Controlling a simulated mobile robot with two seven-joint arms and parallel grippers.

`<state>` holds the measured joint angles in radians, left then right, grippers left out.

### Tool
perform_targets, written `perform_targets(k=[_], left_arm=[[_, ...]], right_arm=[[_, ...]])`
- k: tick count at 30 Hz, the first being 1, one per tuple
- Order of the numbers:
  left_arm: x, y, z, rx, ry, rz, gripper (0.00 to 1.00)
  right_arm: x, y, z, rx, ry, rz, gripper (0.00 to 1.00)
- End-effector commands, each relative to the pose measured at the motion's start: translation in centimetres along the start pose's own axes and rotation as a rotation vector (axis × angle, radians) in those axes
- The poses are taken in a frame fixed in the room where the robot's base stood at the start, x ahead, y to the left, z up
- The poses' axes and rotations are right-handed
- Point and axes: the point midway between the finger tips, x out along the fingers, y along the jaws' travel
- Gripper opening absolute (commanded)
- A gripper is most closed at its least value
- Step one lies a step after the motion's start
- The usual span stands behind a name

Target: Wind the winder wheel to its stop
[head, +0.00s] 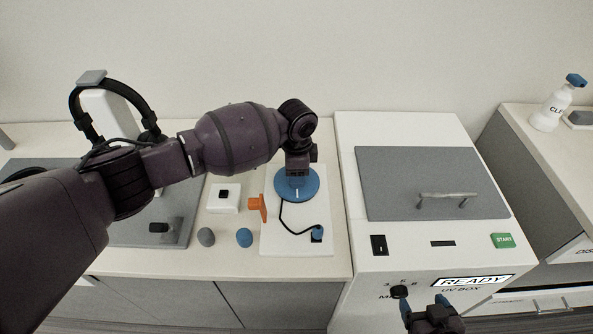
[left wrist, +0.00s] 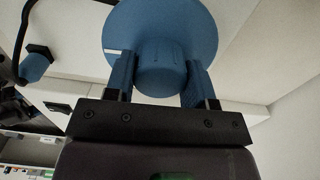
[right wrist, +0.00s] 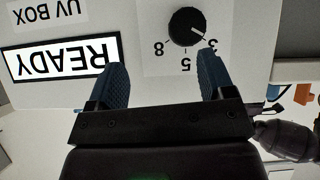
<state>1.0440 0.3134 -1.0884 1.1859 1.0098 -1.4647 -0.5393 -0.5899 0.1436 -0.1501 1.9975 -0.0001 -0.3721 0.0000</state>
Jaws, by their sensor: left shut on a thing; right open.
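The winder wheel (head: 311,187) is a blue disc on a white board (head: 283,243) on the counter. In the left wrist view the wheel (left wrist: 195,25) has a blue central hub (left wrist: 161,68) and a white mark at its left edge. My left gripper (head: 297,172) comes down over the wheel from above. Its fingers (left wrist: 161,85) are shut on the hub, one on each side. A black cord (head: 283,218) runs from the wheel to a blue plug (head: 317,231) at the board's front. My right gripper (right wrist: 158,82) is open and empty in front of the UV box.
The white UV box (head: 420,236) stands right of the counter, with a READY display (head: 472,281), a dial (head: 399,292) and a green START button (head: 503,241). An orange piece (head: 257,207) stands at the board's left edge. A headset (head: 108,110) is at the left.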

Motion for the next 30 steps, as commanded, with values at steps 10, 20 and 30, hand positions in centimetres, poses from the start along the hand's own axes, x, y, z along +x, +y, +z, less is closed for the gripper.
perform_targets(k=[10,20,30], left_arm=[[0.0,0.0,0.0,-0.001,0.001,0.000,0.73],[-0.2,0.0,0.0,-0.002,0.001,-0.001,0.75],[-5.2,0.0,-0.1,-0.001,0.003,-0.003,0.75]], right_arm=[[-0.3,0.0,0.5,0.002,-0.009,0.002,0.75],[-0.5,0.1,0.7,0.003,-0.014,0.003,0.75],[-0.7,0.1,-0.2,0.003,-0.005,0.003,0.75]])
